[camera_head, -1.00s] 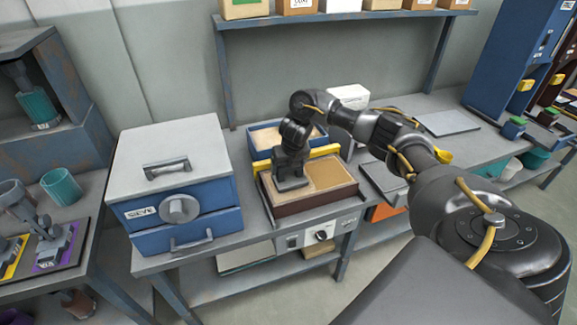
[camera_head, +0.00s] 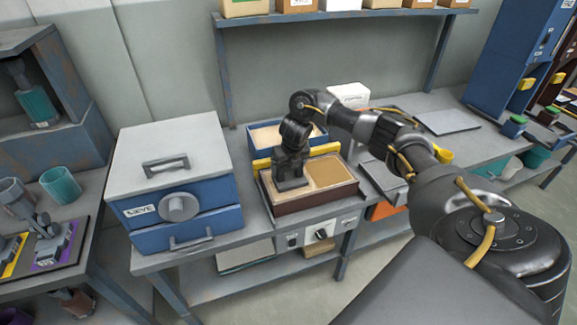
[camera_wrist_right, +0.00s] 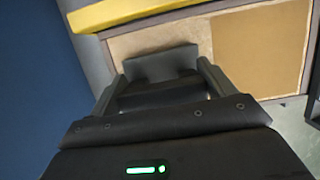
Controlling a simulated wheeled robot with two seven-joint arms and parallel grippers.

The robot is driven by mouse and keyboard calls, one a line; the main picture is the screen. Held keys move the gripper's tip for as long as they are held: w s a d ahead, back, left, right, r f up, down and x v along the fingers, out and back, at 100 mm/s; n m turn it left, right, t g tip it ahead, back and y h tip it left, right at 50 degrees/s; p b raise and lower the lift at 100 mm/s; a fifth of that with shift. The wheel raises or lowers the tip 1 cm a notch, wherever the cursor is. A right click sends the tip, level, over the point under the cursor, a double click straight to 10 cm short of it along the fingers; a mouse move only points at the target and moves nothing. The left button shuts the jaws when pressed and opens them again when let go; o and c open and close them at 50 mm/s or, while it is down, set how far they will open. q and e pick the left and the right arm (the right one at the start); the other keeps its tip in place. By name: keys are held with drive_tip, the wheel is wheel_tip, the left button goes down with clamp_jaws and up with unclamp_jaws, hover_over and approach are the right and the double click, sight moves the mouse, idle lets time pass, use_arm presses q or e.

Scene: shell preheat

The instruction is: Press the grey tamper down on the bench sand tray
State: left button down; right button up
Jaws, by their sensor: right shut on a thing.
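The bench sand tray (camera_head: 316,205) has a dark brown wall and tan sand, with a darker tan square patch in its right half. My right gripper (camera_head: 290,172) is over the tray's left half, pointing down, shut on the grey tamper (camera_head: 293,184). The tamper's flat grey block is at the sand; whether it touches is hard to tell. In the right wrist view the tamper (camera_wrist_right: 161,63) sits between the fingers of the right gripper (camera_wrist_right: 160,82), over the light sand beside the darker patch (camera_wrist_right: 258,52). My left gripper is not in view.
A blue sieve box (camera_head: 178,185) stands left of the tray. A yellow bar (camera_head: 325,149) runs along the tray's back edge, with a blue sand bin (camera_head: 265,136) behind. A control panel with knobs (camera_head: 320,233) is below. A flat grey plate (camera_head: 447,121) lies at right.

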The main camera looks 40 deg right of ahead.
idle(0.6)
wheel_tip(320, 180, up, 7)
drive_tip(key=p, duration=0.6)
idle(0.5)
